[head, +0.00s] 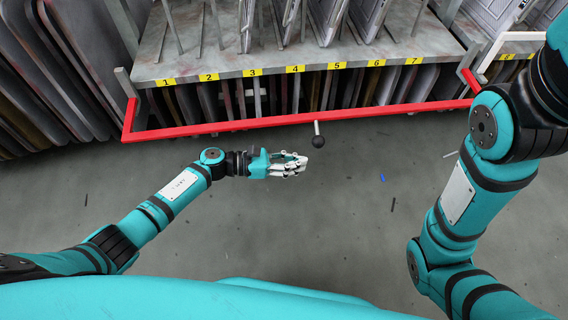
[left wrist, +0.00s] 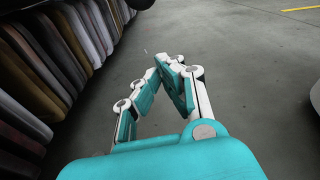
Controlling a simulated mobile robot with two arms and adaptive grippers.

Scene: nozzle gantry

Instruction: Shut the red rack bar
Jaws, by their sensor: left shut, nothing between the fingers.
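The red rack bar (head: 240,125) runs across the front of the rack in the head view. It stands out from the shelf edge, with a short red arm at each end. A short pale stem with a black ball knob (head: 318,142) sticks out from the bar, right of its middle. My left gripper (head: 302,163) is shut and empty, just below and left of the knob in the head view, apart from the bar. Its closed fingers also show in the left wrist view (left wrist: 172,64). A dark round shape, perhaps the knob, is cut off at that view's top edge. My right gripper is out of view.
The grey shelf (head: 220,65) carries yellow number labels and upright panels, with more panels packed below. A white bar (head: 505,42) fronts the neighbouring rack at the right. The grey floor (head: 300,225) is open, with a few small scraps on it.

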